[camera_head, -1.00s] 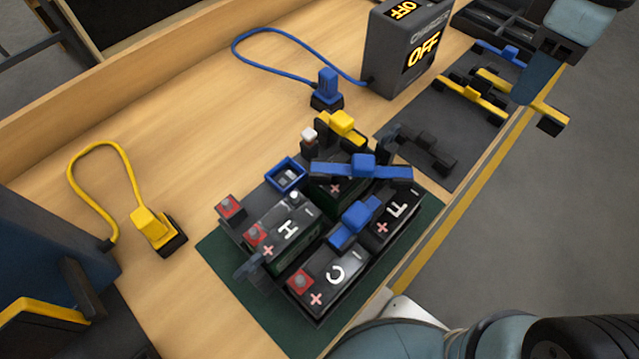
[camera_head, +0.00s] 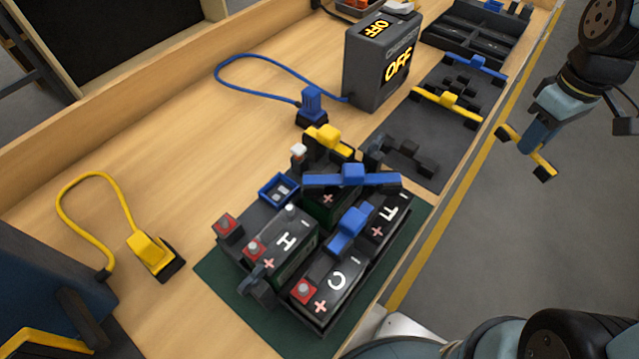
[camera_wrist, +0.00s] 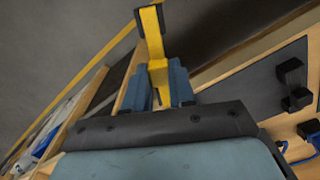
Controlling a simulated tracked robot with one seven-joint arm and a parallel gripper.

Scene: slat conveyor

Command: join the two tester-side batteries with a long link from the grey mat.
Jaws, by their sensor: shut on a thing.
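My gripper (camera_head: 535,138) is shut on a long yellow link (camera_head: 543,163) with black ends, held beyond the bench's right edge with grey floor behind it. In the wrist view the yellow link (camera_wrist: 153,40) sticks out from between the blue fingers (camera_wrist: 160,87). The grey mat (camera_head: 388,130) holds another yellow link (camera_head: 447,106), a blue link (camera_head: 475,66) and a black piece (camera_head: 405,156). The batteries stand on a green mat (camera_head: 225,281): H (camera_head: 290,245), C (camera_head: 325,290), another lettered one (camera_head: 385,222) and one at the back (camera_head: 325,207), partly hidden.
A long blue link (camera_head: 352,177) lies across the tester-side batteries; a shorter blue one (camera_head: 349,232) sits nearer. A yellow-topped piece (camera_head: 325,138) stands behind. The tester (camera_head: 375,75) reads OFF; its blue plug (camera_head: 311,105) is beside it. A yellow plug (camera_head: 150,253) stands left.

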